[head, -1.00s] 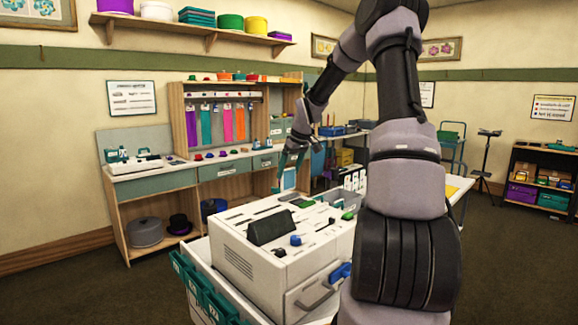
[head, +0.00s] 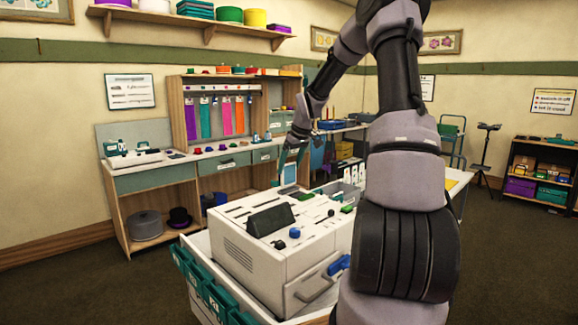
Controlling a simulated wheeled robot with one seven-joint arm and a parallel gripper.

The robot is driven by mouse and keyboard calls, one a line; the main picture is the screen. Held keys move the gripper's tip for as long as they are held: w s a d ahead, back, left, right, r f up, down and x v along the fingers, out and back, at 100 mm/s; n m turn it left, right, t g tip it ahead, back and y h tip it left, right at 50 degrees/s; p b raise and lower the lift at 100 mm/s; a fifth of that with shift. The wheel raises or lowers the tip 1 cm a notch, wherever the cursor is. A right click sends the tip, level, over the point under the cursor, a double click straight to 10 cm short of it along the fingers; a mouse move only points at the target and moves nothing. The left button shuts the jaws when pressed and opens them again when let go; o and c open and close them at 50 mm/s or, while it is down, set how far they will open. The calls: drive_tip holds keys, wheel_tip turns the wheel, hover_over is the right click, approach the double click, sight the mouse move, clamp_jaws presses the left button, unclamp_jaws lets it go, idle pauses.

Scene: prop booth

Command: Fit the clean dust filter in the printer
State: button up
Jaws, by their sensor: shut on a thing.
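The panel hangs upright below the fingers, apart from the printer as far as I can tell. Whether it is the clean filter is too small to tell.
The printer stands on a white table with teal bins (head: 205,288) along its left side. Grey trays (head: 336,192) and white cards stand behind it. A wooden workbench (head: 150,185) lines the back wall. My arm hides the table's right part. The floor at left is clear.

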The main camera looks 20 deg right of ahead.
sight(290, 179)
drive_tip(key=shift+f, duration=0.25)
idle(0.4)
drive_tip(key=shift+f, duration=2.5)
drive_tip(key=shift+f, duration=0.2)
drive_tip(key=o, duration=0.5)
drive_tip(key=v, duration=1)
drive_tip(key=shift+s+r, duration=0.1)
drive_tip(key=shift+r, duration=0.3)
